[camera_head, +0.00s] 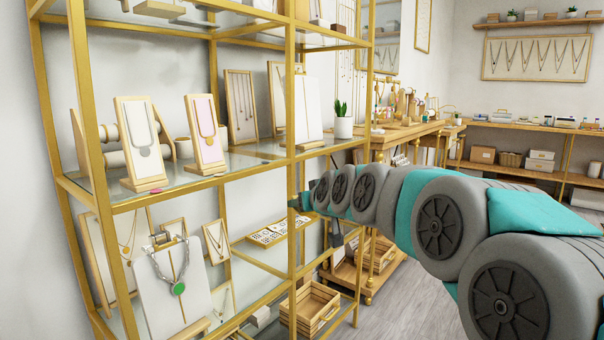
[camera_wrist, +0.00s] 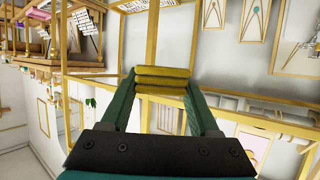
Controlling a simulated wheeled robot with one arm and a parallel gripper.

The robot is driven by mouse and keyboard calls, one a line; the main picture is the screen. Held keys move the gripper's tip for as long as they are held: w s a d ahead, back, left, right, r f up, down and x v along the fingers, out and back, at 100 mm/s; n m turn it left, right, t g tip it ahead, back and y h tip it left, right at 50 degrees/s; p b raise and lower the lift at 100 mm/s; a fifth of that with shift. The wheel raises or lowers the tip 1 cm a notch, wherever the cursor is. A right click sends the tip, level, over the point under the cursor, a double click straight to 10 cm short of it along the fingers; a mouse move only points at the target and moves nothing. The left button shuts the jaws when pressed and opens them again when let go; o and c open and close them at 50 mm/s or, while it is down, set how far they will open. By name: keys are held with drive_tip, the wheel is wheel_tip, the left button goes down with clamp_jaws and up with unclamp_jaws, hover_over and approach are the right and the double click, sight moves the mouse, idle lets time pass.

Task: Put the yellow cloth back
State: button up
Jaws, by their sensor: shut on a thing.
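The yellow cloth (camera_wrist: 162,80) is a folded, layered bundle between the fingertips of my gripper (camera_wrist: 163,88) in the wrist view. My gripper's two green fingers press on it from both sides, and it is held up in the air. In the head view my arm reaches in from the right toward the gold-framed shelf (camera_head: 290,190). The gripper end is small and dark there beside a shelf post, and the cloth cannot be made out in that view.
Glass shelves hold necklace stands (camera_head: 205,135) and a potted plant (camera_head: 343,122). A large necklace display (camera_head: 168,285) stands lower left. A wooden crate (camera_head: 311,308) sits at the bottom. A wooden table (camera_head: 405,130) stands behind, and the grey floor (camera_head: 420,300) at the lower middle is clear.

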drive_tip(key=s+d+f+m+h, duration=0.1)
drive_tip(key=d+f+m+h, duration=0.2)
drive_tip(key=d+f, duration=0.3)
drive_tip(key=s+d+f+m+h, duration=0.2)
drive_tip(key=d+f+m+h, duration=0.2)
drive_tip(key=d+f, duration=0.3)
wheel_tip(320, 180, down, 6)
drive_tip(key=shift+r+h, duration=0.25)
drive_tip(key=shift+h, duration=0.15)
drive_tip(key=shift+d+f, duration=0.1)
drive_tip(key=shift+d, duration=0.2)
